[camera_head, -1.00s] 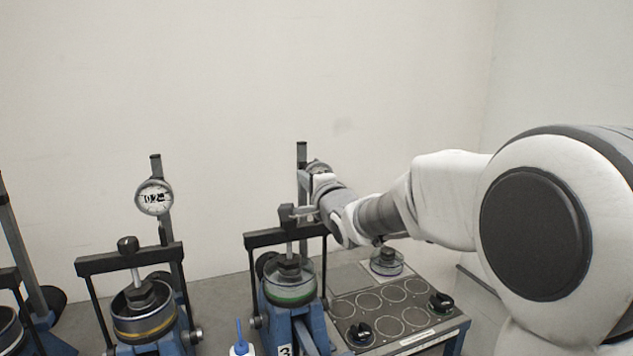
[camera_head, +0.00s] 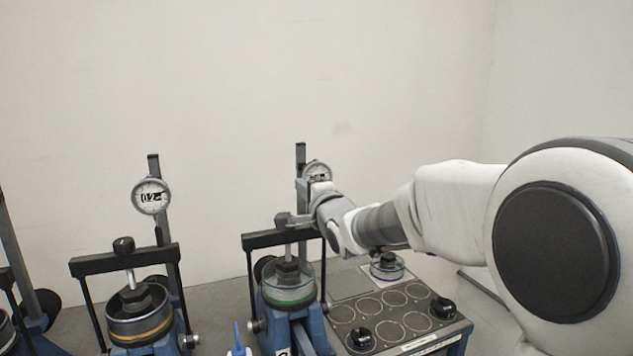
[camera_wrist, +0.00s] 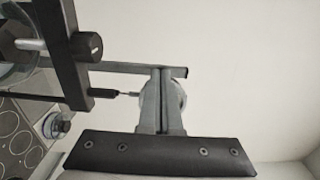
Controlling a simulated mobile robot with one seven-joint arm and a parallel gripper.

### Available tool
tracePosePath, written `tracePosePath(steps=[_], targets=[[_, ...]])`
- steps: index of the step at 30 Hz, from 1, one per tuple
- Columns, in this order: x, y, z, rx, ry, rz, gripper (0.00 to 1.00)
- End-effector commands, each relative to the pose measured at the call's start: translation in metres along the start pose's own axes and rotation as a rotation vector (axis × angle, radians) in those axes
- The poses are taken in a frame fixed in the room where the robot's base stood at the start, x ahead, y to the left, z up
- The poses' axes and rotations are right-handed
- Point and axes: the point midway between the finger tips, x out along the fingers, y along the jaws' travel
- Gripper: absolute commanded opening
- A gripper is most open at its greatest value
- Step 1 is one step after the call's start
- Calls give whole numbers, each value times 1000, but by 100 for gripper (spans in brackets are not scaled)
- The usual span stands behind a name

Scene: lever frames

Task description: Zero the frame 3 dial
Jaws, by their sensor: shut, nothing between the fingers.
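The frame 3 dial (camera_head: 316,170) is a small round gauge on an upright post (camera_head: 300,158), above the lever frame marked 3 (camera_head: 283,351). Its face is small in the head view, and I cannot read its pointer. In the wrist view the dial (camera_wrist: 178,95) is partly hidden behind my gripper (camera_wrist: 161,72). My gripper is shut with nothing in it, its fingers together in front of the dial. I cannot tell whether they touch it. The dial's thin stem (camera_wrist: 130,94) points left in the wrist view.
A second lever frame with a larger dial (camera_head: 151,196) stands to the left. A blue-tipped bottle (camera_head: 238,345) is at the front. A panel (camera_head: 398,318) with round recesses and black knobs lies to the right. A crossbar (camera_head: 275,238) with a black knob is close to my gripper.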

Motion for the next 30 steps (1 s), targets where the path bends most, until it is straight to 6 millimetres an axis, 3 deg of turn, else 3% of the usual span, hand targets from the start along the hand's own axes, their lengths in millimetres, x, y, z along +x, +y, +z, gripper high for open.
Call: tracePosePath(steps=[12, 26, 30], targets=[[-49, -1, 1, -2, -2, -1, 0], [-58, 0, 1, -11, 0, 5, 0], [-72, 3, -8, -111, 40, 63, 0]])
